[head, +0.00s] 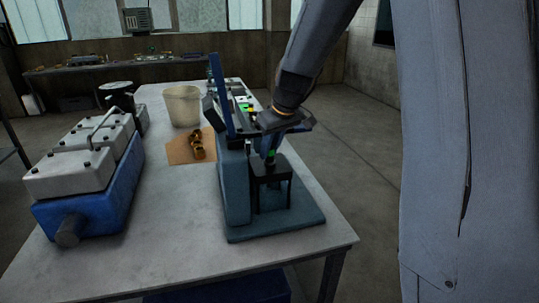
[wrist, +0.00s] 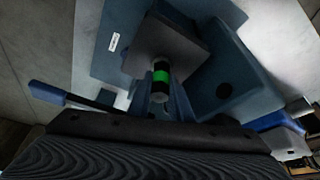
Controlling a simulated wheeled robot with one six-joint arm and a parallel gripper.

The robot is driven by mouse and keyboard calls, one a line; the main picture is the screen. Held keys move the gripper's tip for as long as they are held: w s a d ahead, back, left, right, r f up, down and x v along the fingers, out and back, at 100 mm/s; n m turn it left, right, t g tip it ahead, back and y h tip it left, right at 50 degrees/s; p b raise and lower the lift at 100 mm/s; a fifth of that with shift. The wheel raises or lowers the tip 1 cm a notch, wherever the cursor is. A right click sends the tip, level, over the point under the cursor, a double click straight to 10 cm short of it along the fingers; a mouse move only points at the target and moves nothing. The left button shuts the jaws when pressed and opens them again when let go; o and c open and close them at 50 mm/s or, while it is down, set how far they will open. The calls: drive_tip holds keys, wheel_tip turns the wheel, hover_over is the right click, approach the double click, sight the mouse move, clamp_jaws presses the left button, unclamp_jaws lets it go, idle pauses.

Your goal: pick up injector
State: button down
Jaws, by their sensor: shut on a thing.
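The injector (head: 271,154) is a slim dark cylinder with a green band. It stands upright in the black holder (head: 270,172) of a blue-grey test stand (head: 236,185) on the table. My gripper (head: 270,136) comes down from above and is shut on the injector's upper part, above the green band. In the wrist view, the injector (wrist: 160,77) shows its green band just beyond my gripper (wrist: 162,104), over the dark square top of the holder (wrist: 165,45). The injector's lower end is hidden in the holder.
A blue lever (head: 221,92) rises beside my gripper. A blue engine block with grey covers (head: 85,165) stands at left. Behind are a beige bucket (head: 182,106) and brass-coloured parts (head: 196,145) on a brown mat (head: 180,153). The table (head: 150,240) is clear in front.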

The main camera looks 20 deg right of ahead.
wheel_tip(320, 180, up, 18)
drive_tip(key=b, duration=0.4)
drive_tip(key=shift+b, duration=0.3)
drive_tip(key=c, duration=2.4)
unclamp_jaws()
clamp_jaws()
